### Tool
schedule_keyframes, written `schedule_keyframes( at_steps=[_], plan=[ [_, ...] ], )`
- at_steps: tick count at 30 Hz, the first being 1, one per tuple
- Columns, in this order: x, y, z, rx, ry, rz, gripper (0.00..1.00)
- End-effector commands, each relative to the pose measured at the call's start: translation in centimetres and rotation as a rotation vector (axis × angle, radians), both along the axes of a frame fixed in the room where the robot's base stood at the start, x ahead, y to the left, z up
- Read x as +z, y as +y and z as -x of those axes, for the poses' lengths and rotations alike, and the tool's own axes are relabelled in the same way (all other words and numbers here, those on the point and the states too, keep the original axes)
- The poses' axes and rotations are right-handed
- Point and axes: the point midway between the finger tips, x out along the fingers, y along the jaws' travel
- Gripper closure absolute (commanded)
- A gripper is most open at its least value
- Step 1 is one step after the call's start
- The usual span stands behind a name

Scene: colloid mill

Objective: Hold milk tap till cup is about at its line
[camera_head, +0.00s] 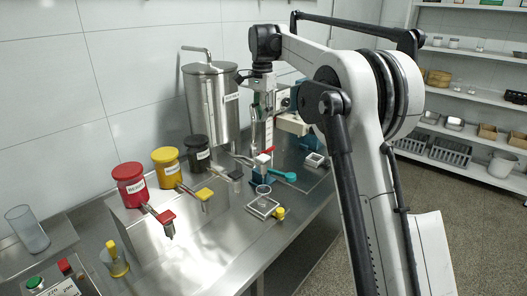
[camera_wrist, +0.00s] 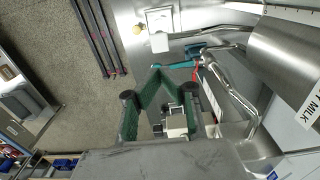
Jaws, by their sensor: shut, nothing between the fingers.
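The steel milk tank (camera_head: 208,105) stands against the wall; its label reads MILK in the wrist view (camera_wrist: 275,60). A teal lever (camera_head: 284,175) lies low in front of it, near a red-topped white part (camera_head: 262,158); I cannot tell clearly which of these belongs to the milk tap. The lever also shows in the wrist view (camera_wrist: 177,63). A clear cup (camera_head: 263,189) stands on a small square plate (camera_head: 258,209); its line and fill level are too small to read. My gripper (camera_wrist: 158,76) is shut and empty, pointing down close to the teal lever.
Red (camera_head: 129,185), yellow (camera_head: 166,167) and black (camera_head: 198,152) canisters with taps stand left of the tank. An empty clear cup (camera_head: 27,229) stands at the far left. A small yellow part (camera_head: 280,213) sits beside the square plate.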

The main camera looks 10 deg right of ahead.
Motion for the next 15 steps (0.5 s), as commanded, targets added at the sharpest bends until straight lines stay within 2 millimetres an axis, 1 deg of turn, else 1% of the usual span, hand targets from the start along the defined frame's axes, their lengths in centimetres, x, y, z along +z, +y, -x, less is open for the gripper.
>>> schedule_keyframes(
  at_steps=[5, 8, 11, 15],
  plan=[
    [-0.2, 0.0, 0.0, 0.0, 0.0, 0.0, 1.0],
    [-0.9, 0.0, 0.0, 0.0, 0.0, 0.0, 1.0],
    [-2.2, 0.0, 0.0, 0.0, 0.0, 0.0, 1.0],
    [-4.7, 0.0, 0.0, 0.0, 0.0, 0.0, 1.0]
  ],
)
